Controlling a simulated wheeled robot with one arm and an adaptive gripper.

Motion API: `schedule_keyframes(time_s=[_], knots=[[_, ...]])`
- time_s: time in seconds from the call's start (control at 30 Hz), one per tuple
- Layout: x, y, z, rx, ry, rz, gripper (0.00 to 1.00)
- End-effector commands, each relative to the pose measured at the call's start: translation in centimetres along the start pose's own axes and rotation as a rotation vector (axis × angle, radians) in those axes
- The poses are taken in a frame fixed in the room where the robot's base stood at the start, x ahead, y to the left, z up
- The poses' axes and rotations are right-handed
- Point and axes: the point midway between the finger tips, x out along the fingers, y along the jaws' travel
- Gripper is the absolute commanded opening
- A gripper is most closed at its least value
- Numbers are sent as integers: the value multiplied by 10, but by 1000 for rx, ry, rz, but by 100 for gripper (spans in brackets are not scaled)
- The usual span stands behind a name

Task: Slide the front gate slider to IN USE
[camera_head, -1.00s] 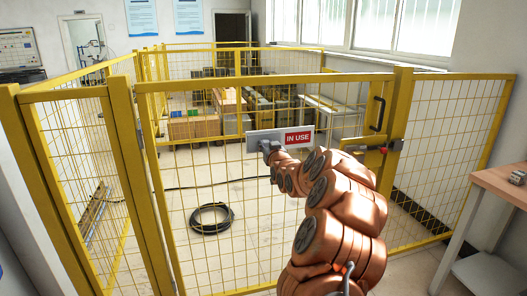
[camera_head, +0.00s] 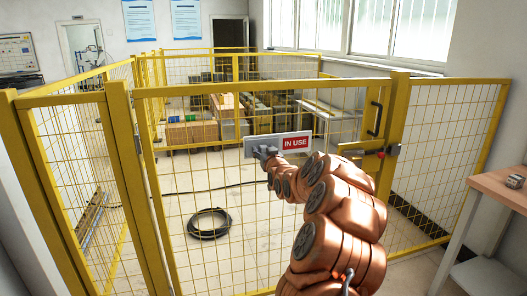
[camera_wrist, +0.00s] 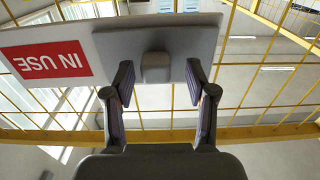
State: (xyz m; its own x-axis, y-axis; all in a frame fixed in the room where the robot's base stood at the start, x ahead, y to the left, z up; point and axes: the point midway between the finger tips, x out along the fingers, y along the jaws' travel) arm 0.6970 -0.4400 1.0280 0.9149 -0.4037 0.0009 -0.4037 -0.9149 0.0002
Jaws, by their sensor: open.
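The front gate slider is a grey plate (camera_head: 252,142) with a small grey knob (camera_wrist: 155,68). It sits on a white sign board on the gate mesh. The red IN USE label (camera_head: 296,142) shows uncovered to the right of the slider. In the wrist view the board appears upside down, with the red label (camera_wrist: 45,63) at left. My gripper (camera_head: 264,153) is at the slider. In the wrist view its two fingers (camera_wrist: 159,85) are open, one on each side of the knob, with visible gaps. Whether either touches the plate is unclear.
The yellow mesh gate (camera_head: 220,88) stands close around the sign. A black handle (camera_head: 376,114) and a latch with a red part (camera_head: 381,154) are to the right. A wooden table (camera_head: 500,188) stands at the right edge. A coiled black hose (camera_head: 209,236) lies behind the mesh.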

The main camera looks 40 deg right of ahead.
Motion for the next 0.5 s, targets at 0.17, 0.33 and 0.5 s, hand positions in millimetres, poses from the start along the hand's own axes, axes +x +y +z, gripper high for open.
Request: schedule_keyframes(time_s=[0.17, 0.33, 0.5], knots=[[-16, 0, 0, 2, -2, 0, 56], [-37, 0, 0, 1, -3, -1, 56], [-58, 0, -1, 1, 0, 1, 56]])
